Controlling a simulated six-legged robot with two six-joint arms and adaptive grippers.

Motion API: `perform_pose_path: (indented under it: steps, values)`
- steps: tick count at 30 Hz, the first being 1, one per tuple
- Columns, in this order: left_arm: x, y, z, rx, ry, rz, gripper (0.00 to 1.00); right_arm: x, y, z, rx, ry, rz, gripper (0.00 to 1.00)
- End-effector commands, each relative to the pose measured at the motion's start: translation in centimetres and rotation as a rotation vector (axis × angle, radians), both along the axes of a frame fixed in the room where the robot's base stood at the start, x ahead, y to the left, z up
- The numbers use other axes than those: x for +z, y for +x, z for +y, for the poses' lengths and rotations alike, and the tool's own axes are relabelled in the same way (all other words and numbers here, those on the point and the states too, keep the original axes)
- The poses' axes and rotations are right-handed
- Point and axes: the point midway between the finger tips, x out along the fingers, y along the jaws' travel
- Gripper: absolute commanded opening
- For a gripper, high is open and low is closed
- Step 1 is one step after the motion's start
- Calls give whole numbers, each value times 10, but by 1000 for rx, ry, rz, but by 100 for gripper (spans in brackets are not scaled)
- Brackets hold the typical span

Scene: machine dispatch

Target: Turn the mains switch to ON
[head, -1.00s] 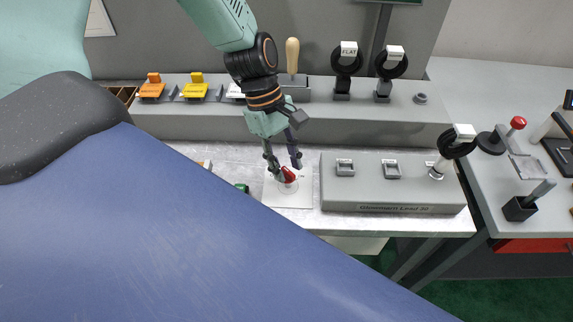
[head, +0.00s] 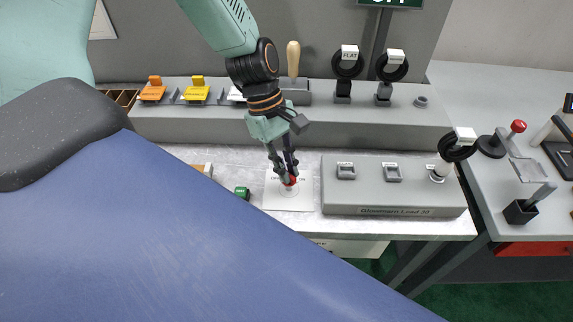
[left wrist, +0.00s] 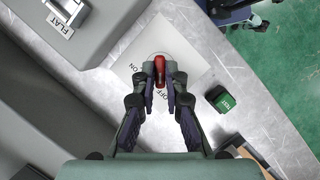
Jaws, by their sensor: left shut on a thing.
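The mains switch has a red handle (head: 292,180), which also shows in the left wrist view (left wrist: 159,71). It sits on a white plate (head: 274,200) lettered ON and OFF (left wrist: 186,47). My left gripper (head: 288,178) reaches down to the switch, and its two fingers are shut on the red handle, one on each side, in the left wrist view (left wrist: 160,80). In that view the handle lies lengthwise between the fingers, with OFF just below it and ON to its left. The fingers hide part of the switch. My right gripper is not in view.
A grey console (head: 390,198) with sockets and a round black-ringed control stands right of the plate. A green block (head: 242,192) lies to the left. A sign (head: 392,3), partly cut off, hangs above.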

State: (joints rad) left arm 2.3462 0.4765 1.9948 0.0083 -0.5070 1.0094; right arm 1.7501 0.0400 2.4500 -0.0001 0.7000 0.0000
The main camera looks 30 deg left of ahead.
Motion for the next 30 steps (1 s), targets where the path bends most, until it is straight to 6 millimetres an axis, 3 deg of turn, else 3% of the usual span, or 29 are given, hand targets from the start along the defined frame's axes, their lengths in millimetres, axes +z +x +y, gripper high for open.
perform_pose_path:
  steps: [11, 30]
  values:
    - [1, 1, 0, -92, 2, 0, 0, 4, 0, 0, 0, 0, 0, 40]
    - [2, 6, -3, -664, 2, 1, 0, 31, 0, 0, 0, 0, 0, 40]
